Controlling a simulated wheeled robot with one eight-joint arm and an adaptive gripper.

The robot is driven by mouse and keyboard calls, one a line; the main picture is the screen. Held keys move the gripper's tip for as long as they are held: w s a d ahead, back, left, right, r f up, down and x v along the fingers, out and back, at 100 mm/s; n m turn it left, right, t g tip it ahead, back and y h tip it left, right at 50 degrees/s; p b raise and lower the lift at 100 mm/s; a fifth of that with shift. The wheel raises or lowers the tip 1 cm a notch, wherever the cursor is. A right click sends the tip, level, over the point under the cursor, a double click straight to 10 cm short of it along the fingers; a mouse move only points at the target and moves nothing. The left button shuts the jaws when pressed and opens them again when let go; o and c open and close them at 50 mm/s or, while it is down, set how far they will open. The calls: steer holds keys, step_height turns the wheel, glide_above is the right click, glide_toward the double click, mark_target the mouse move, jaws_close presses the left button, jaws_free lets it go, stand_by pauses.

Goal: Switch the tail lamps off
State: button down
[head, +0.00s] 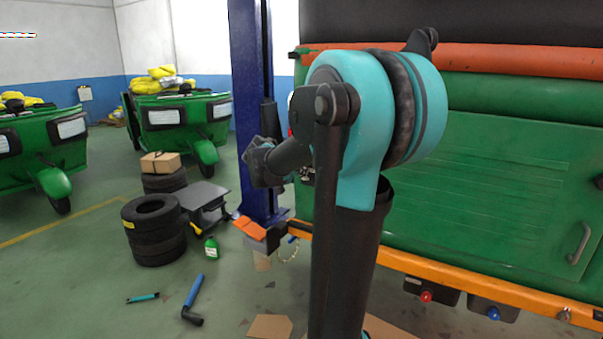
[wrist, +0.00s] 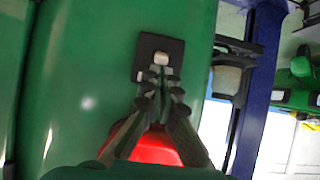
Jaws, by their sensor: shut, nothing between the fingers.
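In the wrist view, a black switch plate (wrist: 148,47) with a pale rocker or button (wrist: 161,58) is mounted on the green rickshaw body (wrist: 90,75). My gripper (wrist: 162,77) is shut and empty, its fingertips over the lower part of the plate, just below the pale button. I cannot tell whether they touch it. A red tail lamp (wrist: 156,150) shows behind the fingers, partly hidden by them; whether it is lit is unclear. In the head view, my arm hides the switch and most of the gripper in front of the green rickshaw rear (head: 480,190).
A blue lift post (head: 253,110) stands close beside the rickshaw. Under the orange bumper (head: 480,287) are boxes with a red knob (head: 426,297) and a blue knob (head: 493,313).

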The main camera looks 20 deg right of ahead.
mark_target(303, 179)
steer(key=shift+s+a+f+t+h, duration=0.1)
steer(key=shift+a+f+t+h, duration=0.1)
steer(key=shift+t+h, duration=0.15)
steer(key=shift+s+a+f+t+h, duration=0.2)
steer(key=shift+f+t+h, duration=0.4)
steer(key=shift+h, duration=0.25)
steer(key=shift+s+a+f+t+h, duration=0.15)
steer(key=shift+f+t+h, duration=0.5)
steer(key=shift+h, duration=0.25)
steer(key=shift+a, duration=0.1)
